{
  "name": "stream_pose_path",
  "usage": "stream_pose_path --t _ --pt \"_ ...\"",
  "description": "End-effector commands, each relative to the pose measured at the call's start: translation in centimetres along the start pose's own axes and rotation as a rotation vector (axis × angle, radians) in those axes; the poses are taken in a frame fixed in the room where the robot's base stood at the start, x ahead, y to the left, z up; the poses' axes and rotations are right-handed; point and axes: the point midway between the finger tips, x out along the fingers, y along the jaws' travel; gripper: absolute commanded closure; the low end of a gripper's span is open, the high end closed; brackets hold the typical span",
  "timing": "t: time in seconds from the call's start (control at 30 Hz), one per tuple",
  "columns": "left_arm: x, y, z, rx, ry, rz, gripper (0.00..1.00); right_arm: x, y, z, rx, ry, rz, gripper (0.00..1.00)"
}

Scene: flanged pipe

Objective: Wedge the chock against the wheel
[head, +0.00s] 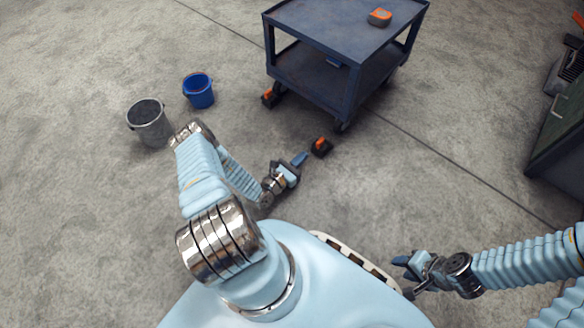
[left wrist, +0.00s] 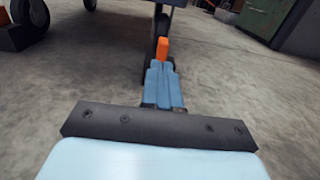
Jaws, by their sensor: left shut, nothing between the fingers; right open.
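The chock (head: 321,147), black with an orange top, lies on the floor just in front of the cart's near wheel (head: 341,126). A small gap seems to separate them, though I cannot be sure. My left gripper (head: 301,158) is shut and empty, its tips pointing at the chock's near side. In the left wrist view the shut blue fingers (left wrist: 163,82) point at the orange part of the chock (left wrist: 163,49), with the wheel (left wrist: 160,24) behind it. The fingers hide the chock's lower part. I cannot tell if they touch it. My right gripper (head: 403,272) is open and empty.
The blue cart (head: 318,80) carries an orange and dark object (head: 380,17) on top. Another orange and black block (head: 268,97) sits by its left wheel. A metal bucket (head: 149,124) and blue bucket (head: 199,91) stand left. A green cabinet (head: 560,140) stands right. Floor between is clear.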

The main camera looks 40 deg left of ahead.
Motion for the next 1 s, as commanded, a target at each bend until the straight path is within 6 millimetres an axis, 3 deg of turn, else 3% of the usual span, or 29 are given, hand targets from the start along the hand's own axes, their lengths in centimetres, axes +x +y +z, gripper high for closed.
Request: stream_pose_path --t 0.1,0.3,0.77,0.87,1.0 --pt "2.3 0.0 -0.2 0.001 -0.001 -0.002 1.00 0.6 0.2 0.0 0.000 0.001 0.000 0.57" --pt "4.6 0.0 -0.1 0.001 -0.001 -0.002 1.00 1.0 0.4 0.0 0.001 0.003 0.000 0.57" --pt "5.3 0.0 0.0 0.000 -0.001 -0.002 1.00 1.1 0.4 -0.1 0.001 0.003 0.000 0.57" --pt "6.3 0.0 -0.1 0.000 -0.001 -0.002 1.00 1.4 0.5 -0.1 0.001 0.003 0.000 0.57" --pt "9.1 -0.1 -0.2 0.000 -0.002 -0.002 1.00 2.1 0.8 -0.1 0.001 0.005 0.000 0.57"
